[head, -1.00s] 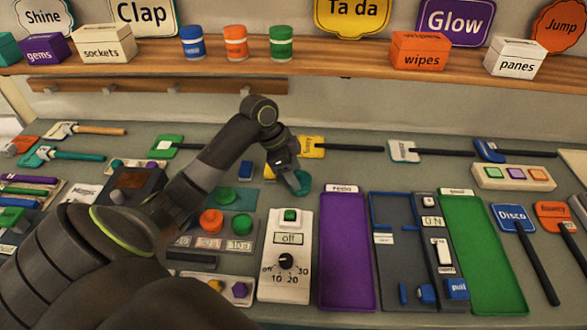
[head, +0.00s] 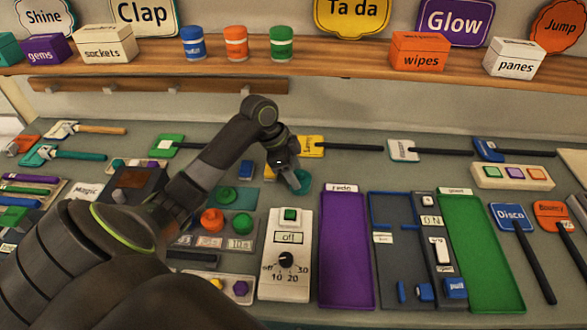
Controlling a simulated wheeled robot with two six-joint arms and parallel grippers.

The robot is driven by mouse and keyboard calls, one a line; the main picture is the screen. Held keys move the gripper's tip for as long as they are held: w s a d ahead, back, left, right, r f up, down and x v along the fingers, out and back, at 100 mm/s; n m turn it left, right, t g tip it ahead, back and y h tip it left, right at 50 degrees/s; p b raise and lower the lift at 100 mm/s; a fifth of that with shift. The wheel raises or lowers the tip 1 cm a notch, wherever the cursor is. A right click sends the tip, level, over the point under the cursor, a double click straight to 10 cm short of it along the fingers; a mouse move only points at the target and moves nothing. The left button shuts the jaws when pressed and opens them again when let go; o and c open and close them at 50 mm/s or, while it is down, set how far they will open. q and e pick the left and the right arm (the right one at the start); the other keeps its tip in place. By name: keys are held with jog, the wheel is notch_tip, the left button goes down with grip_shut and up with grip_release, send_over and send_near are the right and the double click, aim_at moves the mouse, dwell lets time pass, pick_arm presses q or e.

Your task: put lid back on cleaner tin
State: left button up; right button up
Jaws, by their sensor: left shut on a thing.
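My left gripper (head: 293,178) is shut on a small round teal piece (head: 303,184), which looks like a lid. It holds this piece over the grey bench, behind the white dial box. The fingers partly cover the piece, and I cannot tell whether it touches anything below. I cannot make out which thing is the cleaner tin. On the shelf stand a blue tin (head: 193,43), an orange tin (head: 236,43) and a green tin (head: 281,43), with labels too small to read. My right gripper is not in view.
The white dial box (head: 285,262) stands in front of the gripper. A purple tray (head: 345,250) and a green tray (head: 482,255) lie to the right. Orange (head: 212,220) and green (head: 243,224) round buttons sit left of the dial box. Long-handled paddles lie behind.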

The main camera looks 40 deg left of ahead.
pick_arm(q)
jog(key=o, duration=1.5)
jog(key=shift+r, duration=0.1)
jog(key=shift+r+p, duration=3.45)
jog(key=shift+p, duration=0.4)
grip_shut()
jog(key=shift+f, duration=0.25)
